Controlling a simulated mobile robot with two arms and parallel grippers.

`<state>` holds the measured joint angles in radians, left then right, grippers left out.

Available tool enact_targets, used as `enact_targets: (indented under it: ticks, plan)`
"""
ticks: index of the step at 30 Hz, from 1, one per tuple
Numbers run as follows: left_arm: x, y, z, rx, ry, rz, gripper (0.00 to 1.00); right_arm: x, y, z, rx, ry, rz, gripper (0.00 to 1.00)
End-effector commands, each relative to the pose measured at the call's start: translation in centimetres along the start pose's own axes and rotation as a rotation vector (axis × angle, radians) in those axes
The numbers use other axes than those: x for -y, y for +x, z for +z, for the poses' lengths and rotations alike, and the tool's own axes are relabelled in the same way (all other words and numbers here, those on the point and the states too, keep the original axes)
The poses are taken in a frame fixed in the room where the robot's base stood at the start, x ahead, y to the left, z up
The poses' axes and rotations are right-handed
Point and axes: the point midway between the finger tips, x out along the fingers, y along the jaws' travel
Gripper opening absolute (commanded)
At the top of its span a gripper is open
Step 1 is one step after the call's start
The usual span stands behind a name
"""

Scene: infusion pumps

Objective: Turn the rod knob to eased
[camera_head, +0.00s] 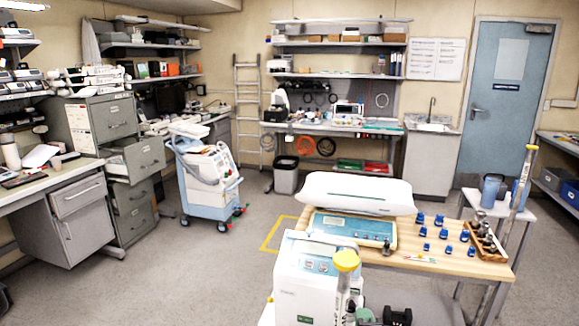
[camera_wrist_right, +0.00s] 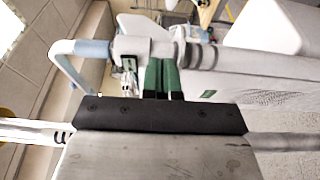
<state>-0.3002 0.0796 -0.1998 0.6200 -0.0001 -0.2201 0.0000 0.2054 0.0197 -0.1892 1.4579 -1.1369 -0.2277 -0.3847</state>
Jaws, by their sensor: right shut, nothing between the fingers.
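A white pump unit (camera_head: 312,283) stands in the foreground of the head view, with a yellow-topped post (camera_head: 347,262) at its right side. I cannot pick out the rod knob or its setting for certain. My right gripper (camera_head: 364,315) is at the bottom edge, just right of the unit, and partly cut off. In the right wrist view my gripper (camera_wrist_right: 162,62) shows two green fingers side by side, shut and empty. They reach a pale horizontal bar (camera_wrist_right: 145,46) with a ringed end; whether they touch it is unclear. My left gripper is out of view.
A wooden-topped table (camera_head: 455,262) behind the unit holds a white scale (camera_head: 355,193), several blue items (camera_head: 427,246) and a wooden tray (camera_head: 485,243). A blue and white cart (camera_head: 206,175) stands further back. The floor left of centre is clear.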

Motion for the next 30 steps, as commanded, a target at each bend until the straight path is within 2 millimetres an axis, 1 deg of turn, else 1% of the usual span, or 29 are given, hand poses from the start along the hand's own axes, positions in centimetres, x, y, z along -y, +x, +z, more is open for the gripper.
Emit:
enact_targets:
  ticks: [2,5,12,18,21,28,30]
  plan:
    - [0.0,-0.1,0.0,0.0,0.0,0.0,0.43,-0.4,0.0,-0.1,-0.004,0.001,0.007,0.0]
    - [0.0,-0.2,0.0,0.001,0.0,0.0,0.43,-0.3,-0.7,-0.2,-0.003,0.002,0.005,0.0]
    - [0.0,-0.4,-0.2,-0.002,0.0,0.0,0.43,-0.1,-3.6,-0.7,0.001,0.002,0.001,0.0]
    - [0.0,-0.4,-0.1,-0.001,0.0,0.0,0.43,0.0,-5.5,-1.1,0.003,0.001,0.0,0.0]
    - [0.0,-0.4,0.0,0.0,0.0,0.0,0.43,-0.1,-5.8,-1.2,0.004,0.0,0.0,0.0]
    - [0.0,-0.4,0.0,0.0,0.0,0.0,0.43,0.0,-5.8,-1.2,0.005,0.0,0.0,0.0]
    - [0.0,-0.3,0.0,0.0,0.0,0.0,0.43,0.0,-5.9,-0.9,0.01,0.001,0.0,0.0]
